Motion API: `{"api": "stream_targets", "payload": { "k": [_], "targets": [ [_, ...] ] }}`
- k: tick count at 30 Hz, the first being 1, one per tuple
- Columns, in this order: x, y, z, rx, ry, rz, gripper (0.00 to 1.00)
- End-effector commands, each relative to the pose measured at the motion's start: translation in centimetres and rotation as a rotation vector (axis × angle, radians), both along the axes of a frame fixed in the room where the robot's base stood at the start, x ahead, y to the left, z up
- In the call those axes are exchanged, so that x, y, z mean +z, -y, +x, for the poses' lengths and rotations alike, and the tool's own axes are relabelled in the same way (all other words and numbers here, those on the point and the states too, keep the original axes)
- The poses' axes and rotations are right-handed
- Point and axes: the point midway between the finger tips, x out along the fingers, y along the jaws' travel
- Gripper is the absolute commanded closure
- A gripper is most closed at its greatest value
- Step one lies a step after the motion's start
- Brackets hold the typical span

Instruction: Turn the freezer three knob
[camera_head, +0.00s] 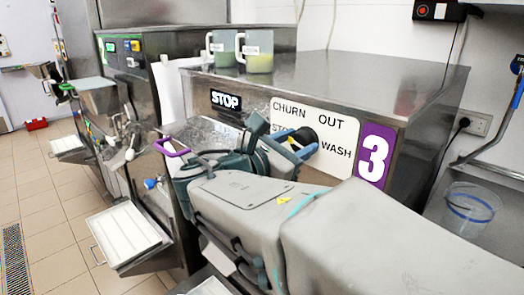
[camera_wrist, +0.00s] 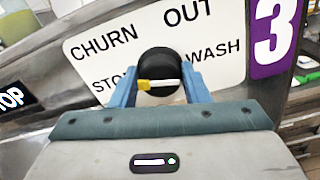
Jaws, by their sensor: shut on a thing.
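Freezer three (camera_head: 386,85) is the steel machine with a purple number 3 sign (camera_head: 374,155). Its black round knob (camera_head: 303,137) sits on a white label plate (camera_head: 335,120) reading CHURN, OUT, WASH and a partly hidden STOP. In the wrist view the knob (camera_wrist: 160,76) has a light pointer bar with a yellow left end, lying nearly level. My gripper (camera_wrist: 162,84) has its blue fingers on either side of the knob and is shut on it. In the head view my gripper (camera_head: 296,143) reaches the plate from the front, and my arm hides the lower panel.
Two measuring jugs (camera_head: 258,50) stand on top of the freezer. A lit STOP sign (camera_head: 226,100) is left of the plate. A white tray (camera_head: 127,234) juts out at lower left. A clear bucket (camera_head: 470,207) stands at right. Tiled floor is open at far left.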

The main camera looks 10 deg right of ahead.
Motion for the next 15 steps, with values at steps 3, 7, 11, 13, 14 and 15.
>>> {"api": "stream_targets", "payload": {
  "k": [3, 7, 11, 13, 14, 15],
  "targets": [
    [-0.65, 0.03, -0.05, 0.000, 0.095, 0.064, 0.81],
    [-0.67, 0.08, -0.10, 0.000, 0.195, 0.137, 0.81],
    [-0.70, 0.10, -0.14, 0.000, 0.293, 0.209, 0.81],
    [-0.68, 0.11, -0.15, 0.001, 0.344, 0.246, 0.81],
    [-0.67, 0.11, -0.15, 0.001, 0.367, 0.262, 0.81],
    [-0.64, 0.11, -0.16, 0.001, 0.393, 0.282, 0.81]
  ]
}}
